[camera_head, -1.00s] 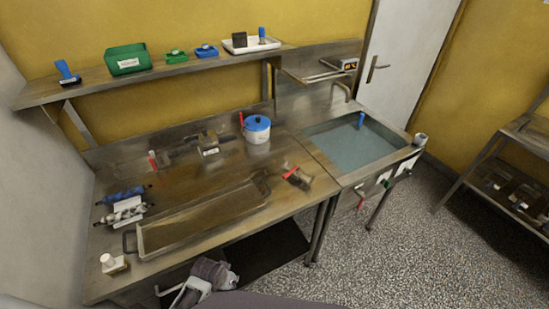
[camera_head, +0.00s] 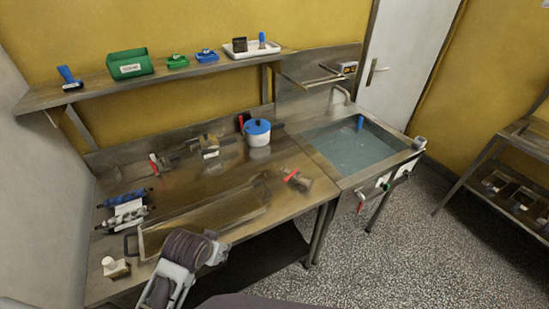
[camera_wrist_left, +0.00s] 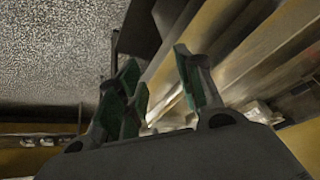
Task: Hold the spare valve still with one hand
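A piece with a red lever (camera_head: 297,179), which looks like the spare valve, lies on the right part of the steel worktable (camera_head: 225,215), near its front edge. Its fine shape is too small to tell. My left arm shows at the table's front edge, left of and nearer than this piece, well apart from it. In the left wrist view my left gripper (camera_wrist_left: 160,88) has its green-padded fingers spread, with nothing between them. My right gripper is not in view.
A long shallow tray (camera_head: 150,247) lies along the table front, partly behind my left arm. Blue and white rollers (camera_head: 125,210) lie at the left. A water-filled sink (camera_head: 350,148) adjoins the right.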

